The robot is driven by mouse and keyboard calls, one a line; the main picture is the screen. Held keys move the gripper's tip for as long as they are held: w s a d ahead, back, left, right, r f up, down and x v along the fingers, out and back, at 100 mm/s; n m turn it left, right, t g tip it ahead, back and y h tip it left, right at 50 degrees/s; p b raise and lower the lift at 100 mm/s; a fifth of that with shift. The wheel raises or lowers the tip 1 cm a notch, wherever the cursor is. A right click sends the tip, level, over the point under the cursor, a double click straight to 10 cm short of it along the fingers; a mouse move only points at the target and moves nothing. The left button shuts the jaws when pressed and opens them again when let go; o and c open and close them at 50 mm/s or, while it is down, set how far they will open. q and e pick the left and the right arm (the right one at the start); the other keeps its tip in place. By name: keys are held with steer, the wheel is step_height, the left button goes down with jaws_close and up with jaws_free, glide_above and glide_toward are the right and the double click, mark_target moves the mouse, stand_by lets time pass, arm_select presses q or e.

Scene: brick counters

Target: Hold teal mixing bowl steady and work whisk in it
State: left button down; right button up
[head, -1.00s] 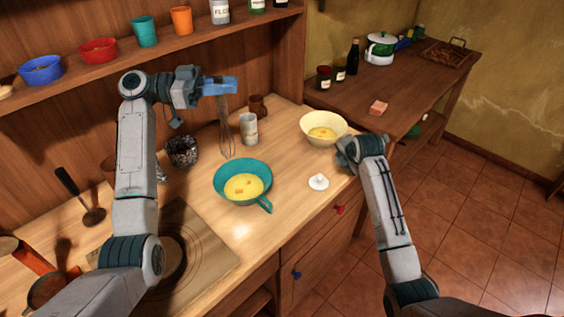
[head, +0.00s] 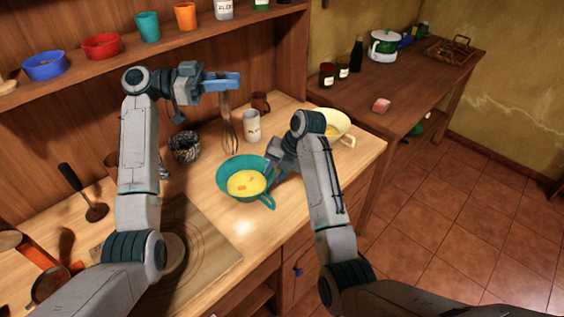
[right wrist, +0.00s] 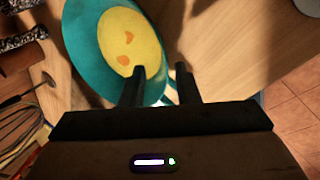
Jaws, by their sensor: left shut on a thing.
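The teal mixing bowl (head: 226,180) stands on the wooden counter with yellow egg mixture (head: 245,184) in it. Its teal handle (head: 268,201) points toward the front right. My left gripper (head: 236,82) is shut on the whisk (head: 229,136), which hangs upright behind the bowl, its wires down. My right gripper (head: 275,166) is at the bowl's right side. In the right wrist view its two dark fingers (right wrist: 162,80) are apart, the left one overlapping the bowl (right wrist: 88,45). A bit of teal shows low between them; contact cannot be told.
A cream bowl (head: 343,121) stands at the right, partly behind my right arm. A beige can (head: 252,127), a brown mug (head: 261,102) and a dark woven pot (head: 184,146) stand behind the teal bowl. A ladle (head: 96,211) lies at the left.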

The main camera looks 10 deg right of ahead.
mark_target(267, 183)
steer(key=x, duration=0.6)
steer(key=shift+f, duration=0.1)
jaws_close()
